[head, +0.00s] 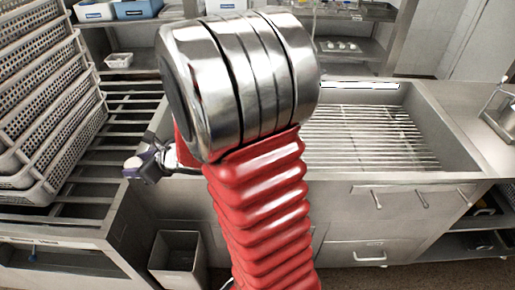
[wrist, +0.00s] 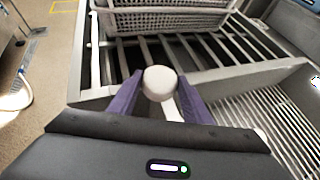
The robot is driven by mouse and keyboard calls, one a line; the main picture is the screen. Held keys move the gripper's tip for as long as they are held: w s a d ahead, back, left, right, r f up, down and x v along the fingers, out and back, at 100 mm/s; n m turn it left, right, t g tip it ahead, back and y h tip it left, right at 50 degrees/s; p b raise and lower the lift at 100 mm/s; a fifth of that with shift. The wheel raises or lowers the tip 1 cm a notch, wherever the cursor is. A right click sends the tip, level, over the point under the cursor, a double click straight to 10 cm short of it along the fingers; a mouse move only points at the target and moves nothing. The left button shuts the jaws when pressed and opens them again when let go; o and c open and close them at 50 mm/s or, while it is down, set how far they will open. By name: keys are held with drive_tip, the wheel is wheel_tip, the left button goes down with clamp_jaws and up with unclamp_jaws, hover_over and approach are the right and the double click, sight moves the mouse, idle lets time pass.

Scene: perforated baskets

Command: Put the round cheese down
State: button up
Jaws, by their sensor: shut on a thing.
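The round cheese (wrist: 159,80) is a pale, smooth, rounded piece in the wrist view. My gripper (wrist: 158,92) has purple fingers on either side of it and is shut on it. The cheese is seen against a slatted rack and the edge of a metal sink; its height above them is hard to tell. In the head view my gripper (head: 146,166) shows small at the left of my arm, near the slatted rack. The cheese is hard to make out there, and my arm covers the middle of the view.
Stacked perforated baskets (head: 50,110) stand on the slatted rack (head: 128,100) at the left. A sink with a wire grate (head: 370,140) lies right of my arm. A grey bin (head: 175,258) stands below. The visible rack slats and grate look clear.

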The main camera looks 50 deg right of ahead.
drive_tip(key=w+d+f, duration=0.1)
drive_tip(key=w+d, duration=0.4)
drive_tip(key=d, duration=0.7)
drive_tip(key=s+d+f+h, duration=0.1)
drive_tip(key=d+f, duration=0.2)
drive_tip(key=d, duration=0.7)
drive_tip(key=s+d+f+m, duration=0.1)
drive_tip(key=d+f, duration=0.2)
drive_tip(key=d, duration=0.8)
drive_tip(key=s+d+f+m+h, duration=0.1)
drive_tip(key=d+f, duration=0.2)
drive_tip(key=d, duration=0.7)
drive_tip(key=shift+s+d+f+t+h, duration=0.2)
drive_tip(key=shift+f+t+h, duration=0.05)
drive_tip(key=shift+t+h, duration=0.05)
drive_tip(key=shift+f, duration=3.1)
drive_tip(key=shift+f, duration=1.85)
